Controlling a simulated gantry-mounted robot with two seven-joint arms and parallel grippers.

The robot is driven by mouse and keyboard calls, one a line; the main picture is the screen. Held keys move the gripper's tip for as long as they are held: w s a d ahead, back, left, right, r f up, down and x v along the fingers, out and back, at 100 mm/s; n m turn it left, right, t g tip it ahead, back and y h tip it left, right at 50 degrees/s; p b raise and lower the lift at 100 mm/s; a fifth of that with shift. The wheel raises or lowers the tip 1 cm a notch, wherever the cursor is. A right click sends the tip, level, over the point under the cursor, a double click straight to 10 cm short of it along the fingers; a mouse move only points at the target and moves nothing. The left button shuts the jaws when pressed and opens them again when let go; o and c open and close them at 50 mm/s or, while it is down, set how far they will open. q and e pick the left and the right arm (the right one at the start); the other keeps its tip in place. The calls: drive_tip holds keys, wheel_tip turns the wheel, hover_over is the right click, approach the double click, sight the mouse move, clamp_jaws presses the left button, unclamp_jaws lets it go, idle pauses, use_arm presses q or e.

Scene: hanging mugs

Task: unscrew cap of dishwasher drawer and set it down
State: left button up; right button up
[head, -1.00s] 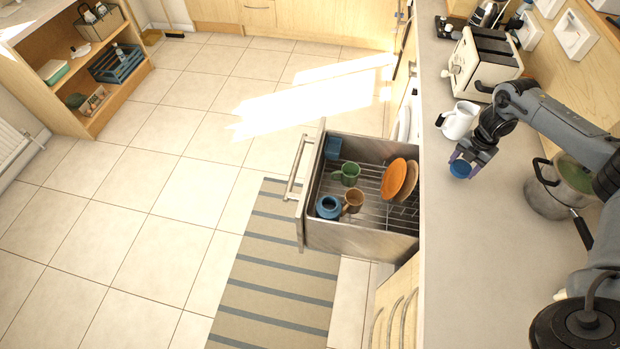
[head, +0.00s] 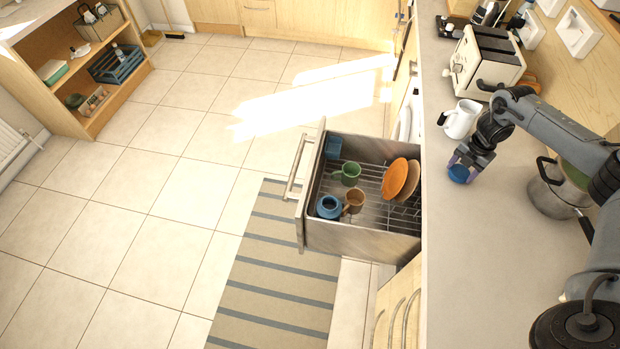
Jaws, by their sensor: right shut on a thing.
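The dishwasher drawer (head: 370,243) is pulled open below the counter. In it are a blue round jar (head: 328,207), a green mug (head: 351,172), a brown mug (head: 355,200), orange plates (head: 396,179) and a blue box (head: 333,147) in the far left corner. My right gripper (head: 463,166) is over the counter, right of the drawer, and is shut on a blue round cap (head: 459,174). The cap is at or just above the counter top; I cannot tell if it touches. My left gripper is not in view.
A metal pot (head: 550,195) stands to the right. The counter in front of the gripper is clear.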

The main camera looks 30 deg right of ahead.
drive_tip(key=shift+f, duration=0.35)
drive_tip(key=o, duration=1.4)
drive_tip(key=shift+o, duration=0.3)
drive_tip(key=shift+r, duration=0.15)
drive_tip(key=shift+r, duration=0.25)
wheel_tip(320, 180, up, 6)
drive_tip(key=shift+f+b, duration=0.15)
drive_tip(key=shift+b, duration=0.45)
drive_tip(key=shift+r+p, duration=2)
drive_tip(key=shift+r, duration=0.25)
